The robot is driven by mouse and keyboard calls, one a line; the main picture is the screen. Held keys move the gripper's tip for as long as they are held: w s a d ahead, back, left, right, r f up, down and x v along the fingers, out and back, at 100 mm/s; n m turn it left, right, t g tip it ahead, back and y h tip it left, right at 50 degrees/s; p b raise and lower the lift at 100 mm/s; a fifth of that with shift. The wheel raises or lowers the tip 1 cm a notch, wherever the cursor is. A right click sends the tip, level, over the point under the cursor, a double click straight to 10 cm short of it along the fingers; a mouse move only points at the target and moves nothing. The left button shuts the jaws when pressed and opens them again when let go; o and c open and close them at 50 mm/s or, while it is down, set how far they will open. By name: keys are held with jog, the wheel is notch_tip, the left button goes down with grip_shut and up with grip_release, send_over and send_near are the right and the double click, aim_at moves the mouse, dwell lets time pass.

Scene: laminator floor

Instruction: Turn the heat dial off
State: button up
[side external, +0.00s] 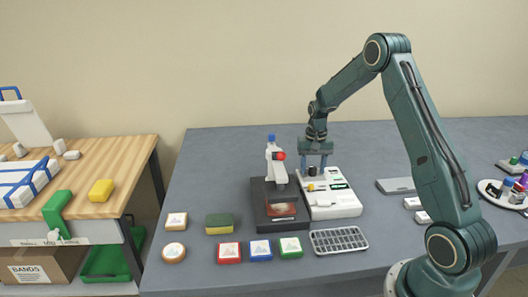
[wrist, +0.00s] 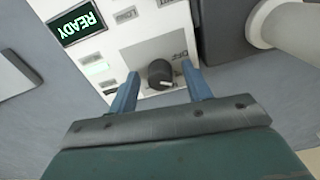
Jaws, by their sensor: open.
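The heat dial (wrist: 160,73) is a round black knob on a grey patch of the white control box (side external: 345,207). A pale mark shows at its lower edge in the wrist view. My gripper (wrist: 162,74) is open, with one blue finger on each side of the dial and gaps still visible. In the side view, my gripper (side external: 315,168) points down over the far end of the box, where the dial is partly hidden by the fingers.
A green READY display (wrist: 77,25) is lit on the box. A black machine (side external: 262,213) with a white, red-knobbed upright (side external: 277,165) stands close to the left. A grey tray (side external: 338,240) and coloured blocks lie in front. A flat grey object (side external: 395,186) lies to the right.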

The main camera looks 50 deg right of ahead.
jog(key=c, duration=1)
jog(key=shift+o, duration=0.2)
jog(key=shift+n, duration=0.4)
jog(key=n, duration=0.9)
jog(key=o, duration=1)
jog(key=shift+c, duration=0.2)
